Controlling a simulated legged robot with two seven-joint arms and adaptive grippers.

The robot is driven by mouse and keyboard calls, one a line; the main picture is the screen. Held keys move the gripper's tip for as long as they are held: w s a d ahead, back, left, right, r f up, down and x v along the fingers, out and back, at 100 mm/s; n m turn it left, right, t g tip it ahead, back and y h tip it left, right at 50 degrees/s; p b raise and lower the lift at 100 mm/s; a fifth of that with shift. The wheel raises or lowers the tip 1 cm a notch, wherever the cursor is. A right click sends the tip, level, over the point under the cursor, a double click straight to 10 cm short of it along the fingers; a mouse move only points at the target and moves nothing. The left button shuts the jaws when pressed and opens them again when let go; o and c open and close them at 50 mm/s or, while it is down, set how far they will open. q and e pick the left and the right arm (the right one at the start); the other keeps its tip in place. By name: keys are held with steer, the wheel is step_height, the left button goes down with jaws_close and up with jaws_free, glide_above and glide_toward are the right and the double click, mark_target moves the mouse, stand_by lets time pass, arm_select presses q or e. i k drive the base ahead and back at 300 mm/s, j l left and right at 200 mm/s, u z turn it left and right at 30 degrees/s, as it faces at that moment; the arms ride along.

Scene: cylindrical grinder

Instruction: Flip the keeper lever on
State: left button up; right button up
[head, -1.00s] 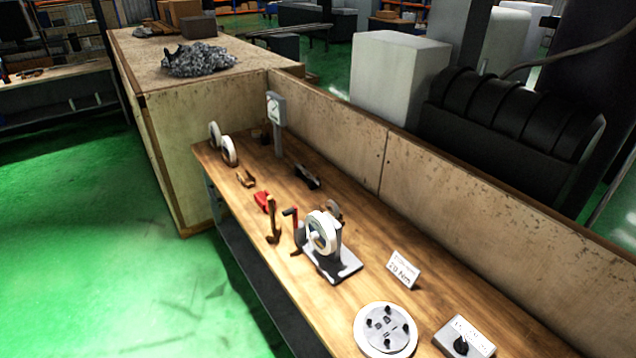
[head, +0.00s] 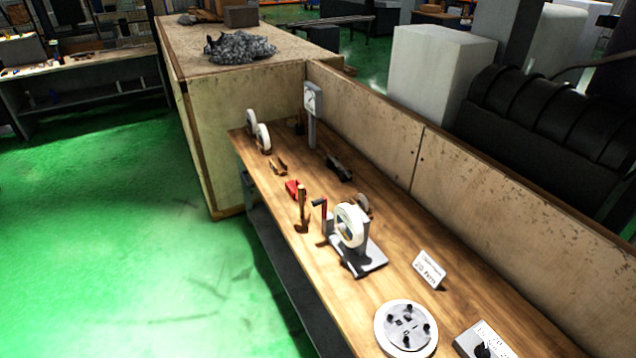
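I cannot tell for certain which part is the keeper lever. A grey box (head: 473,338) with a white label and a black knob (head: 482,351) sits at the bench's near right, cut by the bottom edge. A round white plate (head: 381,338) with several black knobs lies flat to its left. A grey stand (head: 372,256) holds a white wheel (head: 350,226) upright. An upright handle with a red top (head: 319,203) stands just left of the wheel. Neither of my grippers is in view.
The wooden bench (head: 330,298) also carries a sign card (head: 429,268), a brown-handled tool (head: 302,205), a red object (head: 292,189), white wheels (head: 263,138) and a dial post (head: 312,108). A panel (head: 480,195) stands along its right side. Green floor (head: 130,250) on the left is clear.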

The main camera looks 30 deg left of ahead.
mark_target(323, 200)
steer(key=u, duration=1.1)
steer(key=i+j+z, duration=0.1)
steer(key=z, duration=0.25)
steer(key=i+j+z, duration=0.1)
steer(key=j+z, duration=0.45)
steer(key=z, duration=0.15)
steer(key=i+j+z, duration=0.25)
steer(key=j, duration=1.2)
steer(key=j+z, duration=0.3)
steer(key=j, duration=1.1)
steer(key=k+j, duration=0.1)
steer(key=j, duration=0.8)
